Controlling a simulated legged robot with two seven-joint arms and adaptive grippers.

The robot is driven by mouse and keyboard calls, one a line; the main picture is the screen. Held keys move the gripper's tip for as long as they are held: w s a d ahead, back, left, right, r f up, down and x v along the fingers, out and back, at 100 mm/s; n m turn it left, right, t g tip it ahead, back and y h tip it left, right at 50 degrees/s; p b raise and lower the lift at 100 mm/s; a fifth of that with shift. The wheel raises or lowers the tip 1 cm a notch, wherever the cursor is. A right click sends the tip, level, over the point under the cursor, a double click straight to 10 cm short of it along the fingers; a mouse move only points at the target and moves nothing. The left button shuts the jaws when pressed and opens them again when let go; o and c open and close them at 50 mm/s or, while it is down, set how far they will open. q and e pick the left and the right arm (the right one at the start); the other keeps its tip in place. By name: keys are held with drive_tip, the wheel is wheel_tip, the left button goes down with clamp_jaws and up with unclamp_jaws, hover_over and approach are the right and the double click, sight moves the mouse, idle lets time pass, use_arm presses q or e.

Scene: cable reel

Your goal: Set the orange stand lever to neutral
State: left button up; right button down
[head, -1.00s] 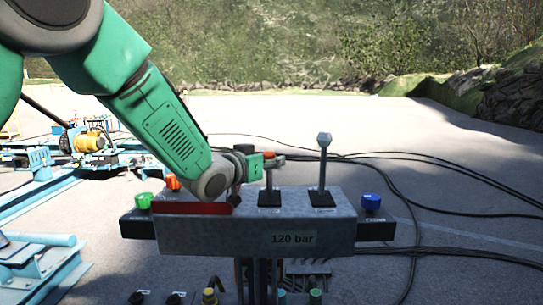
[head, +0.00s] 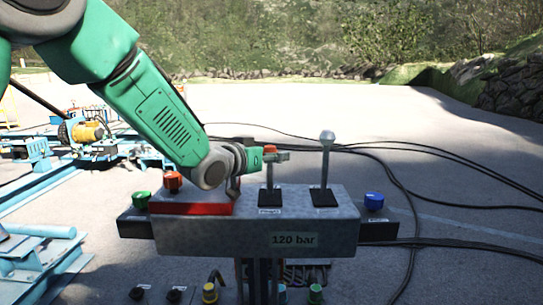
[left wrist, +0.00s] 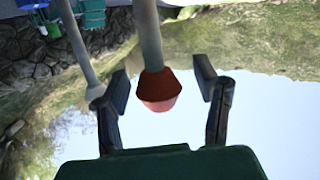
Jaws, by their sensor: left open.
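The orange stand lever (head: 269,177) rises from a black base on the grey control stand (head: 190,235). It looks roughly upright in the head view, and its top is partly covered by my gripper. My left gripper (head: 279,156) is at the top of this lever. In the left wrist view the red-orange knob (left wrist: 159,91) sits between the two open fingers of my left gripper (left wrist: 163,82), with a visible gap on each side. The fingers do not appear to touch it. My right gripper is not in view.
A second lever with a grey knob (head: 327,137) stands close on the right; its shaft shows in the left wrist view (left wrist: 78,45). A red button (head: 173,181), green button (head: 141,200) and blue button (head: 374,201) are on the stand. Black cables (head: 440,165) lie behind.

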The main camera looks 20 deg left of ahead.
use_arm(q)
drive_tip(key=v, duration=1.2)
drive_tip(key=shift+f, duration=0.1)
